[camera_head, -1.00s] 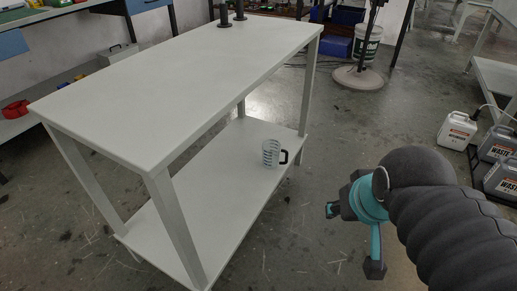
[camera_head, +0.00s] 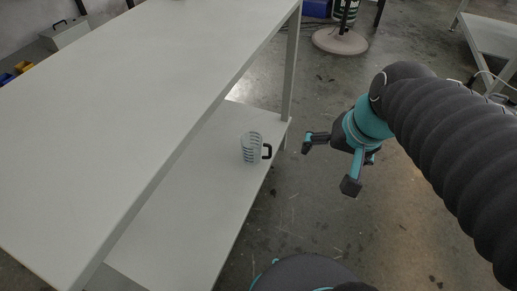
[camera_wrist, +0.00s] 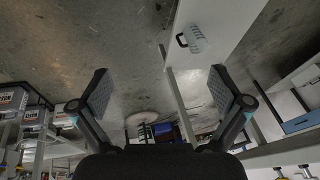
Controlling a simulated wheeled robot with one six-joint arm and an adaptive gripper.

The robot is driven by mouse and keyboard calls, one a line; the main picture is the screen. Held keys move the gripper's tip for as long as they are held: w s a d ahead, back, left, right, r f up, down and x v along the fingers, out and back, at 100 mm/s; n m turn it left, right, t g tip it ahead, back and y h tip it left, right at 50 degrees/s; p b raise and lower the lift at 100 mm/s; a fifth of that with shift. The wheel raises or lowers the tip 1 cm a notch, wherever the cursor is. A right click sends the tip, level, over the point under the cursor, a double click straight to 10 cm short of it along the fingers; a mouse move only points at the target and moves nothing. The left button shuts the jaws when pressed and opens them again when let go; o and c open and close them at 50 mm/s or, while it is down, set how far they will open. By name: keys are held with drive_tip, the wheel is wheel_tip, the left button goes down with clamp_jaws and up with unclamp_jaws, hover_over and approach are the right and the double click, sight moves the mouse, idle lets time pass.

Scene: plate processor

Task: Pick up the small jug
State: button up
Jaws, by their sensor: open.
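The small jug (camera_head: 251,148) is clear with dark markings and a black handle on its right side. It stands upright on the lower shelf (camera_head: 190,200) of the white table, near the shelf's right edge. My gripper (camera_head: 328,164) is open and empty, to the right of the jug and apart from it, out over the floor. In the wrist view the jug (camera_wrist: 196,39) shows at the top, beyond and between the open fingers (camera_wrist: 164,92), with its handle to the left.
The white table top (camera_head: 110,100) overhangs the lower shelf on the left. A table leg (camera_head: 291,65) rises behind the jug. A round stand base (camera_head: 340,41) is on the floor at the back. The floor (camera_head: 300,215) right of the shelf is clear.

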drive_tip(key=w+a+f+m+g+y+b, duration=0.1)
drive_tip(key=w+a+f+m+y, duration=0.1)
drive_tip(key=w+f, duration=0.15)
drive_tip(key=w+a+f+m+g+y, duration=0.1)
drive_tip(key=w+a+f+m, duration=0.1)
drive_tip(key=w, duration=0.2)
drive_tip(key=m+t+y+b, duration=0.2)
drive_tip(key=m+y+b, duration=0.2)
drive_tip(key=m+y, duration=0.75)
approach(255, 142)
drive_tip(key=s+d+r+m+h, duration=0.3)
drive_tip(key=s+r, duration=0.2)
drive_tip(key=r, duration=0.3)
drive_tip(key=b+x, duration=0.1)
drive_tip(key=x, duration=1.3)
drive_tip(key=shift+d, duration=0.1)
drive_tip(key=c, duration=1)
